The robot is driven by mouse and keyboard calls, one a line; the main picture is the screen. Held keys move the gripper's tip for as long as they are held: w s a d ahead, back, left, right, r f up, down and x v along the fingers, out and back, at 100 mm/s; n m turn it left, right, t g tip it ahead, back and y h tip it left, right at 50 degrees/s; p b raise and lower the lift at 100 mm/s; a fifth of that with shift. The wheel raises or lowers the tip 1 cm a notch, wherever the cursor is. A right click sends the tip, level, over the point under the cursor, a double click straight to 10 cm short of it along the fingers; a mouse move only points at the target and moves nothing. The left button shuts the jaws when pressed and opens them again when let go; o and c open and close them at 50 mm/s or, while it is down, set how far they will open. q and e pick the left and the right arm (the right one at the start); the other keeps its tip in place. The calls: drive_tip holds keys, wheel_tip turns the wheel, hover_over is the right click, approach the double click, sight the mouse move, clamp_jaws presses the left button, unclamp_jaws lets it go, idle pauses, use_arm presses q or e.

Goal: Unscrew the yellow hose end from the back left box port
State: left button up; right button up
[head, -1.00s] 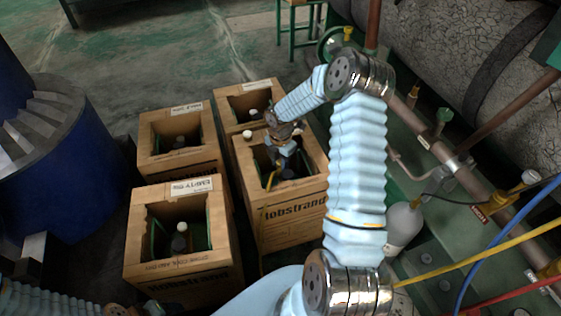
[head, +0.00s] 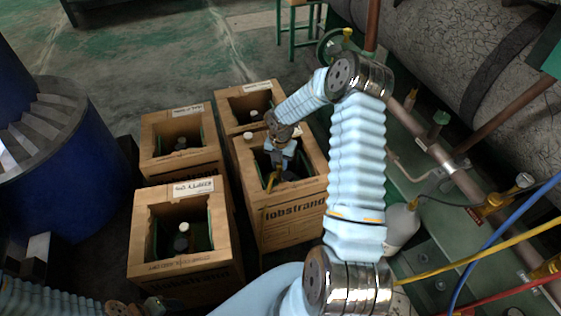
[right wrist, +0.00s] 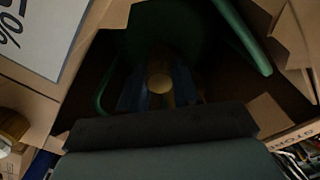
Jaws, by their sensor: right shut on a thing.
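The port under the fingers is hidden by shadow and by the gripper. My left arm comes in at the bottom left corner; its gripper (head: 156,305) is small, dark and partly cut off by the frame.
Three more open boxes stand close by: one back left (head: 180,165), one front left (head: 186,268), one behind (head: 237,123). A blue drum (head: 55,190) stands at the left. Pipes and yellow, blue (head: 500,240) and red hoses lie at the right.

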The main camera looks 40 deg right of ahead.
drive_tip(key=shift+r+n+p, duration=0.1)
drive_tip(key=shift+n+p, duration=0.45)
drive_tip(key=shift+n, duration=0.25)
drive_tip(key=shift+n+p, duration=0.45)
drive_tip(key=shift+n, duration=0.65)
